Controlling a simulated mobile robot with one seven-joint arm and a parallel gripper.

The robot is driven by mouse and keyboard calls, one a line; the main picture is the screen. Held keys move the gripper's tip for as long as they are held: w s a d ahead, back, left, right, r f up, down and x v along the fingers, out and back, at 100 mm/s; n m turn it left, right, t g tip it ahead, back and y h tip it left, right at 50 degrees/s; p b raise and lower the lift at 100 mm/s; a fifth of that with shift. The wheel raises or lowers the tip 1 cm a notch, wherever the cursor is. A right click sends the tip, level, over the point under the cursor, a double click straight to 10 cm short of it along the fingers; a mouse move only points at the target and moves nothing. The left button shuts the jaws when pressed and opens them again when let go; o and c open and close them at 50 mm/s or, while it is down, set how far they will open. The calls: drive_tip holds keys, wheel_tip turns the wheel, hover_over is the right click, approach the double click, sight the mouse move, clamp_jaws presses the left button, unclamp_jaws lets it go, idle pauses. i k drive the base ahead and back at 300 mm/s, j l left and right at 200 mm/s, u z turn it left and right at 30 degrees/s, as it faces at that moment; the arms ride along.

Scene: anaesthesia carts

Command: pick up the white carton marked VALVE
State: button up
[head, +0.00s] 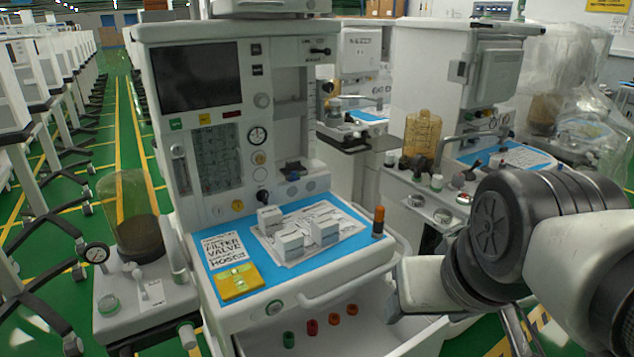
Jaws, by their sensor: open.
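Three small white cartons sit on a sheet of printed paper on the blue mat of the near cart: a back left carton (270,219), a front middle carton (290,244) and a right carton (324,231). Their side print is too small to read, so I cannot tell which is marked VALVE. My gripper (394,302) is at the end of my arm, low on the right, in front of the cart's right edge. It is open, seen edge-on, and apart from the cartons; its fingers are hard to make out.
A label card (230,251) reading FILTER, VALVE, HOSE and a yellow packet (237,281) lie left of the cartons. An orange-capped dark vial (378,222) stands at the mat's right. A rail (345,285) edges the worktop above an open drawer (370,340) with several small caps.

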sight(325, 229)
drive_tip(key=k+j, duration=0.1)
drive_tip(key=j, duration=1.35)
drive_tip(key=k+z, duration=0.05)
